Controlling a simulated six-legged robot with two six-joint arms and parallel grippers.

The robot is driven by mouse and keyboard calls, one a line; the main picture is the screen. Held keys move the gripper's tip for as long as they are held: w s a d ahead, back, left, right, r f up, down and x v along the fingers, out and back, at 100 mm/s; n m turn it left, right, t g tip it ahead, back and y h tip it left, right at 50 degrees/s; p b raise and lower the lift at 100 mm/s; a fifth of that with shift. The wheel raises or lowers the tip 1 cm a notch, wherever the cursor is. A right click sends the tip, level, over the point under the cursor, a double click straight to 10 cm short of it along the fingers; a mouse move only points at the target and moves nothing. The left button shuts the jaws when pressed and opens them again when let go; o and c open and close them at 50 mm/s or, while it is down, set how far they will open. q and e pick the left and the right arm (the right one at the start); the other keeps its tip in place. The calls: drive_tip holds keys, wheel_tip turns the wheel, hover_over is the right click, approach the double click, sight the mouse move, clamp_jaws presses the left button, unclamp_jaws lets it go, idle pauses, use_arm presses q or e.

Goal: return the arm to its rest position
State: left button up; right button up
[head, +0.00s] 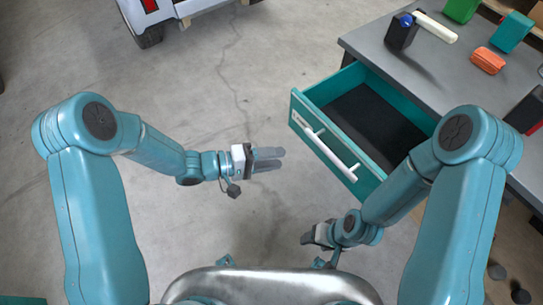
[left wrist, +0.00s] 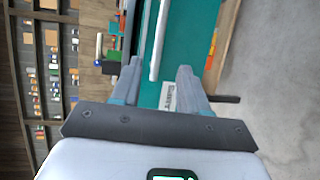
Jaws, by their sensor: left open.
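My left gripper (head: 270,159) is open and empty above the bare floor, left of the open drawer. Its two fingers also show in the left wrist view (left wrist: 159,82), apart, with the teal drawer front (left wrist: 190,40) beyond them. My right gripper (head: 312,236) is low, below the drawer and close to my front; its fingers are too small and dark to judge. The teal drawer (head: 318,160) is pulled out from the grey workbench, and its white handle (head: 330,150) is apart from both grippers.
The workbench (head: 415,75) at right holds a dark block with a blue knob (head: 402,31), a white bar (head: 436,28), an orange block (head: 487,61) and green boxes (head: 512,32). A white cart (head: 185,10) stands at the top. The floor at left centre is clear.

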use_arm(q)
drive_tip(key=shift+a, duration=0.1)
idle(0.4)
wheel_tip(320, 180, up, 4)
drive_tip(key=n+t+y+p, duration=0.1)
drive_tip(key=n+p, duration=0.2)
drive_tip(key=p, duration=0.3)
drive_tip(key=s+a+f+m+g+y+p, duration=0.2)
drive_tip(key=s+a+f+y, duration=0.3)
drive_tip(key=s, duration=0.3)
drive_tip(key=s+a+f+m+g+y+p, duration=0.1)
drive_tip(key=s+a+f+m+g+y, duration=0.1)
drive_tip(key=s+a+f+y, duration=0.3)
drive_tip(key=s, duration=0.4)
drive_tip(key=shift+a+f+m+g+p, duration=0.35)
drive_tip(key=shift+f+m+g+p, duration=0.05)
